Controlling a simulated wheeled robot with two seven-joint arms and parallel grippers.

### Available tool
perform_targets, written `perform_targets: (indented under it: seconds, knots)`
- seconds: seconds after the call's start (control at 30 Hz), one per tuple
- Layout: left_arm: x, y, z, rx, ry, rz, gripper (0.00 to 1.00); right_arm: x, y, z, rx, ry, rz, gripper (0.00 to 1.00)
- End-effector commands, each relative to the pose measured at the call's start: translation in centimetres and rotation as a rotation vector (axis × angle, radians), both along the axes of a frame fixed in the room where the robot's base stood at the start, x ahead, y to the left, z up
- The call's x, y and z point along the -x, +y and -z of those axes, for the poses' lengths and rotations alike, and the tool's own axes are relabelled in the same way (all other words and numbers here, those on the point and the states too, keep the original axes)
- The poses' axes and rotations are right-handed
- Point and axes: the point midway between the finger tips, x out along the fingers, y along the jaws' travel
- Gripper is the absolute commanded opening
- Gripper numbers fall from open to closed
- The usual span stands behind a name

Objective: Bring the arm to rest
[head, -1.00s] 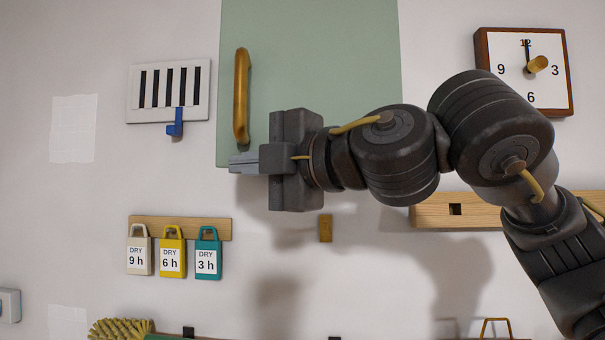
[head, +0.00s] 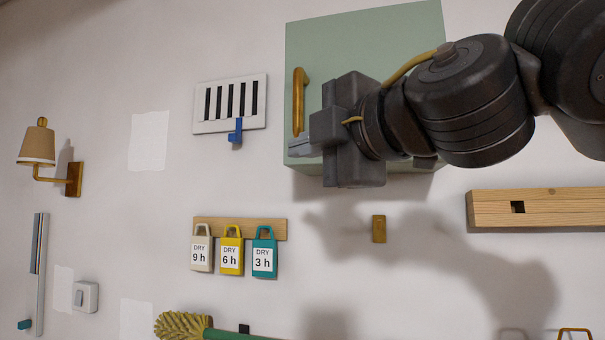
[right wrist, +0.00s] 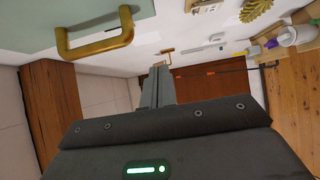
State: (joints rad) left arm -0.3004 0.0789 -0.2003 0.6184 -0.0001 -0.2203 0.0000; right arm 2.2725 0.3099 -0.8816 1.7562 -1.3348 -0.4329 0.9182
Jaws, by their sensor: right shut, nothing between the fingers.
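My right gripper (head: 304,147) is shut and empty in the head view. It is in front of the lower left part of a pale green cabinet (head: 372,50), just below the cabinet's brass handle (head: 299,100). The right arm reaches in from the right edge of the view. In the right wrist view the shut fingers (right wrist: 158,85) point away from the camera, and the brass handle (right wrist: 95,42) shows at upper left, apart from them. My left gripper is not in view.
A vent (head: 229,104) with a blue lever (head: 235,131) is left of the cabinet. Below hang several dry-time tags on a wooden rail (head: 240,222). A wooden bar (head: 540,208) is at right, a wall lamp (head: 38,147) and light switch (head: 85,296) at left. A brush (head: 183,325) shows at the bottom.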

Motion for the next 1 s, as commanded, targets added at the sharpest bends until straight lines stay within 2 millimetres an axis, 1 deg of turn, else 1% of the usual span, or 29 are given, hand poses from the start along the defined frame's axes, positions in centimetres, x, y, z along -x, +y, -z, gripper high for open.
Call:
perform_targets:
  seconds: [0.03,0.2,0.3,0.47,0.77,0.87,0.97,1.0]
  knots:
    - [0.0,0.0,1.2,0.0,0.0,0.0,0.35,0.9,-0.8,0.6,-0.001,-0.003,0.004,0.0]
    - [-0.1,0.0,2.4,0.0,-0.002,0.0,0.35,3.4,-2.3,0.3,-0.001,-0.001,0.006,0.0]
    - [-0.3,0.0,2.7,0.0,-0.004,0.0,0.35,4.3,-2.9,0.2,-0.001,-0.002,0.006,0.0]
    - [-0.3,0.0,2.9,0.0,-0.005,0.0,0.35,4.8,-3.1,0.1,0.0,0.001,0.005,0.0]
    - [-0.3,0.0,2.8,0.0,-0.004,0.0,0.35,4.8,-3.1,0.0,0.0,0.003,0.005,0.0]
    - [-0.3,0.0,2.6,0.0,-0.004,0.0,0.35,3.8,-2.9,0.5,-0.004,0.032,0.0,0.0]
    - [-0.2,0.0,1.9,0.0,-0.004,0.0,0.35,0.7,-2.0,2.5,-0.019,0.124,-0.016,0.0]
    - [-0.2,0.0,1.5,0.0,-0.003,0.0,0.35,-1.2,-1.4,3.8,-0.029,0.181,-0.026,0.0]
